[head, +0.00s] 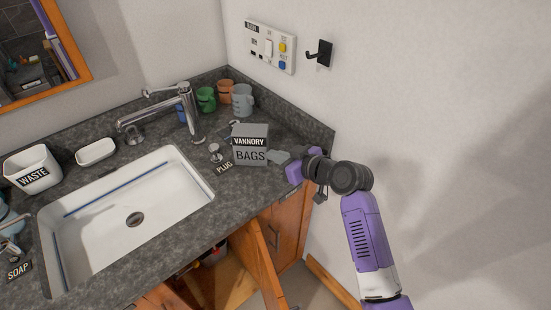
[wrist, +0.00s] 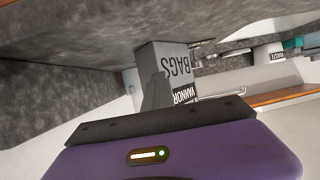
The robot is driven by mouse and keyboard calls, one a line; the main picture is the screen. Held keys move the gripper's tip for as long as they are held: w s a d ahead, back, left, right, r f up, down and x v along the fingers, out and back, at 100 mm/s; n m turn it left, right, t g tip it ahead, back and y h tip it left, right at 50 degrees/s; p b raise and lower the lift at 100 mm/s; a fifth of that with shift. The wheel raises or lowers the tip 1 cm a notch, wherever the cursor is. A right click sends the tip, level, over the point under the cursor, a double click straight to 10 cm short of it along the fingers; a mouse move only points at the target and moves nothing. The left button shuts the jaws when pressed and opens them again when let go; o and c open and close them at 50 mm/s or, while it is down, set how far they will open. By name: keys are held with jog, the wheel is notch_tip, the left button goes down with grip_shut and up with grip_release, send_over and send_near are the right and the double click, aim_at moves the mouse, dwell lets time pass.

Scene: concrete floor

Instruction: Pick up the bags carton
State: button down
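The bags carton (head: 251,136) is a grey box with a black VANNORY band and the word BAGS, standing upright on the dark counter right of the sink. In the wrist view the carton (wrist: 168,62) appears upside down, beyond the purple gripper body, with a dark shape across its lower part. My gripper (head: 277,157) is just right of the carton, low over the counter, its grey end pointing left at the carton's side. I cannot tell whether it touches. The finger gap does not show clearly in either view.
The white sink (head: 134,219) and tap (head: 165,108) lie to the left. Several cups, including a grey mug (head: 242,99), stand behind the carton. A PLUG label (head: 224,167) lies in front-left. The wall (head: 430,110) is close on the right; a cabinet door (head: 268,255) hangs open below.

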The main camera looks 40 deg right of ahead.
jog(key=shift+c, duration=2.2)
grip_release()
jog(key=shift+s, duration=0.1)
